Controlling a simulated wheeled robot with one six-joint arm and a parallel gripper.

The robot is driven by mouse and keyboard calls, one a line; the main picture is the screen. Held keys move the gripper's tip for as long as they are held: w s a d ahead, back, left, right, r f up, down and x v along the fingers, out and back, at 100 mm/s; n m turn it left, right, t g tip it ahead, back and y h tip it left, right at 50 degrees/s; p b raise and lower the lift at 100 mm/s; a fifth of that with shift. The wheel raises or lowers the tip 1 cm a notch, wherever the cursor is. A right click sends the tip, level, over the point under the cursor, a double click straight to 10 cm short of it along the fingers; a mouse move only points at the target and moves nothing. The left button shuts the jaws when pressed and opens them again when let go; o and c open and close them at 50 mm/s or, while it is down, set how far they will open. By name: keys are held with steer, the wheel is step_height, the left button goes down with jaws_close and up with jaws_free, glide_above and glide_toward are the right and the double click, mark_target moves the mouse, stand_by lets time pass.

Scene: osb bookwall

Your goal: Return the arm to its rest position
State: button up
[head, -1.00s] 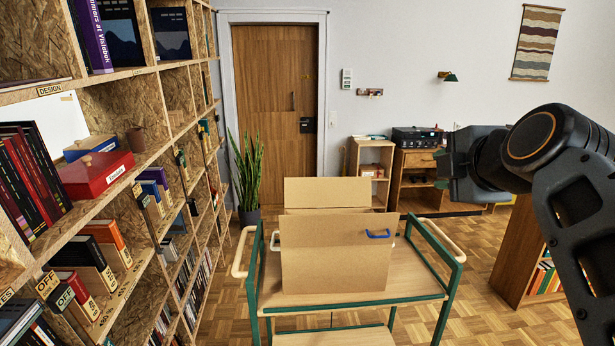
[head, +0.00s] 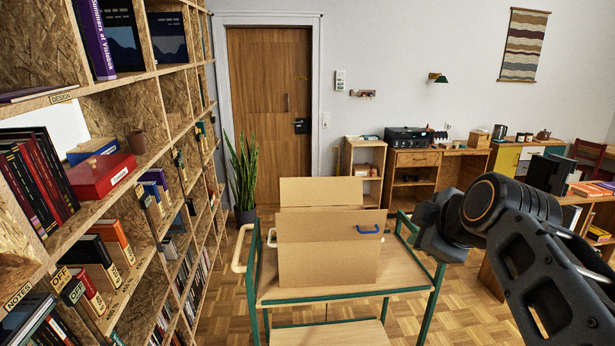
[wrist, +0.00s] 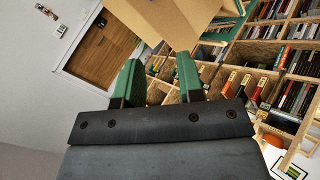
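My arm reaches in from the right edge of the head view, bent, with my gripper (head: 428,232) at its end beside the right side of the trolley. In the wrist view my gripper (wrist: 158,82) shows two green fingers standing apart. Nothing is held between them. In the head view the fingers themselves are hard to make out.
A green-framed trolley (head: 350,298) carries an open cardboard box (head: 325,262) with a blue handle, close to my gripper. A tall bookwall (head: 150,110) fills the left. A desk (head: 475,158) runs along the back right. Parquet floor shows around the trolley.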

steer(key=s+a+f+m+g+p, duration=0.2)
steer(key=f+m, duration=0.4)
steer(key=f, duration=0.3)
steer(key=s+a+f+m+g+p, duration=0.1)
steer(key=s+f+m+g, duration=0.3)
steer(key=f, duration=0.5)
steer(key=s+m+p, duration=0.1)
steer(key=s+m, duration=0.1)
steer(key=s, duration=0.1)
steer(key=shift+s+a+f+m+g+h, duration=0.25)
steer(key=shift+a+f+m+g+h, duration=0.05)
steer(key=shift+a+f+h, duration=0.1)
